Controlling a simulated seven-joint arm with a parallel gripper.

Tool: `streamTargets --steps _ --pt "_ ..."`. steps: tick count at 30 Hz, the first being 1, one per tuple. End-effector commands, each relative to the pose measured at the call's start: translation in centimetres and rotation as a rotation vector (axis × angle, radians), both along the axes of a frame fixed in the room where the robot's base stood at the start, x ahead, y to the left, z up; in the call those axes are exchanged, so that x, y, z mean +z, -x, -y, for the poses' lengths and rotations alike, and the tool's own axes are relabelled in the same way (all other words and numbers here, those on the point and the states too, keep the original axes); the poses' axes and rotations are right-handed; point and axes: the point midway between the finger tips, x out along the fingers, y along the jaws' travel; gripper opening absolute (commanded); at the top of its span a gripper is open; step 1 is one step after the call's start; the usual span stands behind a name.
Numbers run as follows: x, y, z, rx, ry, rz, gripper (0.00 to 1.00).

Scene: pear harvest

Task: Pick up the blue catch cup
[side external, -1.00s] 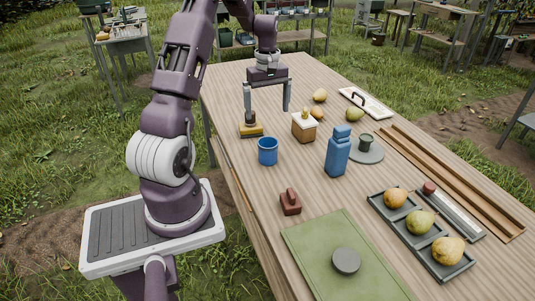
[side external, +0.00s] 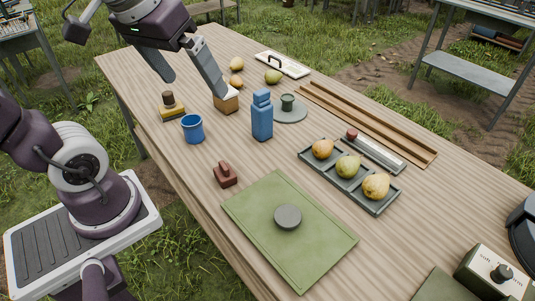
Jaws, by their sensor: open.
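The blue catch cup (side external: 192,128) stands upright on the wooden table, near its left edge, with its open top showing. My gripper (side external: 195,88) is open and empty, its two fingers spread and pointing down. In the picture it is above and beyond the cup, apart from it. Its right fingertip overlaps the view of a small wooden box with a white top (side external: 227,102); I cannot tell whether they touch.
A yellow block with a dark knob (side external: 172,108) stands just behind the cup. A blue bottle (side external: 262,117) stands to its right, and a brown-red block (side external: 225,175) lies nearer the front. A green board (side external: 262,222) and a pear tray (side external: 326,172) lie farther right. Bare table surrounds the cup's front.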

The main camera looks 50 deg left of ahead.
Motion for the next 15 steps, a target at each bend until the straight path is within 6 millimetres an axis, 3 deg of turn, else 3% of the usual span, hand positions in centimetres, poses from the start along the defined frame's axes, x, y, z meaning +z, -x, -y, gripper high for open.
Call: streamTargets --steps 1,5,7,15 --pt "-0.5 2.2 1.6 -0.106 -0.029 0.037 1.0" --pt "-1.8 5.3 3.4 -0.273 -0.081 0.087 0.96" --pt "-2.2 5.9 3.6 -0.305 -0.091 0.097 0.85" --pt "-2.2 6.0 3.6 -0.308 -0.093 0.097 0.85"
